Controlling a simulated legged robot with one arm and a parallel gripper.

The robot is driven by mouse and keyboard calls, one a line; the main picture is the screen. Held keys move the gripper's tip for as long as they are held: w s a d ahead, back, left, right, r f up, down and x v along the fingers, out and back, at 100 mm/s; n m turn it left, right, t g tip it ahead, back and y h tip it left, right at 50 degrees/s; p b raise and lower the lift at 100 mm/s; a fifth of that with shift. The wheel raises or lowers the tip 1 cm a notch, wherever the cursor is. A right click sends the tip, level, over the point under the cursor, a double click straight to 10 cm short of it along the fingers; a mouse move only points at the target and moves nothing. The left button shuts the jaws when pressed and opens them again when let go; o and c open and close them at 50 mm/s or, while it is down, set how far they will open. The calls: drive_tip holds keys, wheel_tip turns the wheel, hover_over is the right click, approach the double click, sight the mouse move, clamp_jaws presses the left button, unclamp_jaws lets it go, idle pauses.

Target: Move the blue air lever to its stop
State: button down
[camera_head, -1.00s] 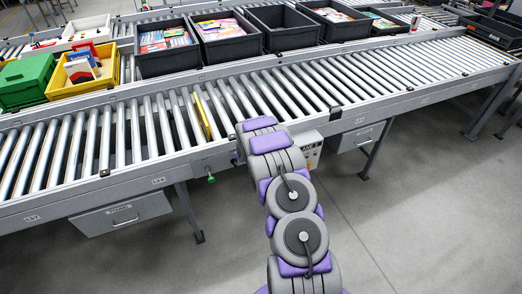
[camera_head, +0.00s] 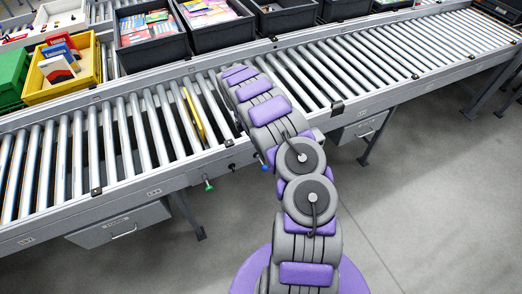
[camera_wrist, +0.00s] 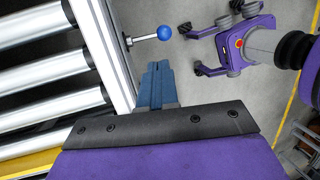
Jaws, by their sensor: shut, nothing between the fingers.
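The blue air lever shows in the wrist view as a round blue knob (camera_wrist: 165,32) on a thin metal stem, sticking out sideways from the conveyor's side rail. In the head view a bit of blue (camera_head: 263,166) shows at the left edge of my arm, below the rail; the arm hides the rest. My gripper (camera_wrist: 157,66) is shut and empty in the wrist view. Its blue-grey fingertips lie just below the knob in the picture, with a small gap showing. In the head view my fingers are hidden behind the arm.
A green knob (camera_head: 209,186) hangs under the rail left of my arm. A yellow bar (camera_head: 193,113) lies among the rollers. A grey drawer (camera_head: 118,224) hangs below the conveyor. Bins, including a yellow bin (camera_head: 62,73), stand behind. The floor (camera_head: 440,200) at right is clear.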

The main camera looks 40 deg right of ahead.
drive_tip(key=b, duration=0.4)
approach(263, 166)
drive_tip(key=x, duration=0.6)
drive_tip(key=shift+f, duration=0.35)
drive_tip(key=shift+d, duration=0.2)
